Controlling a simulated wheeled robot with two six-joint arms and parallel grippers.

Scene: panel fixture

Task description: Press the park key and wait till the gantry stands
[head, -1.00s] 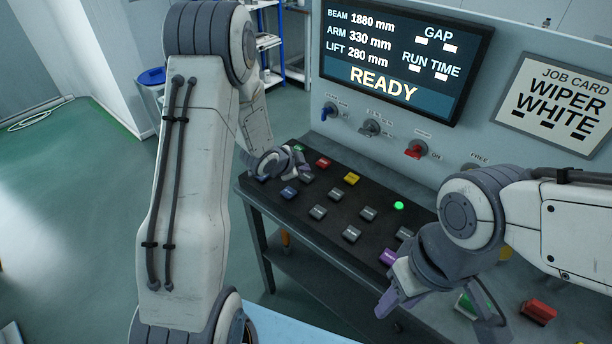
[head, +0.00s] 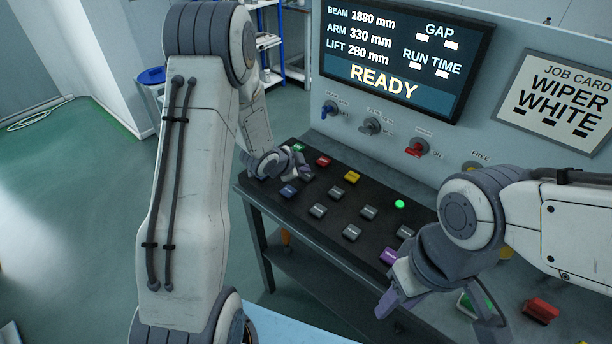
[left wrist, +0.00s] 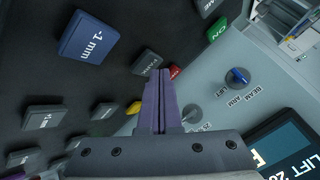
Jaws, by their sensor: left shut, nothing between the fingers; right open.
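The grey park key (left wrist: 147,63) is on the dark key panel in the left wrist view, its label partly readable. My left gripper (left wrist: 160,75) is shut and empty, its purple fingertips right beside or over that key; I cannot tell whether they touch it. In the head view my left gripper (head: 305,172) is at the far left end of the key panel (head: 330,235) and hides part of the keys there. My right gripper (head: 437,312) is open and empty over the panel's near right part. The screen (head: 400,55) reads READY. I cannot make out the gantry.
Blue, red (head: 323,161), yellow (head: 352,177), grey and purple keys surround the grippers on the panel. A green lamp (head: 400,204) is lit. Rotary switches (head: 370,126) stand on the upright wall behind, with a job card (head: 560,103) at the right.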

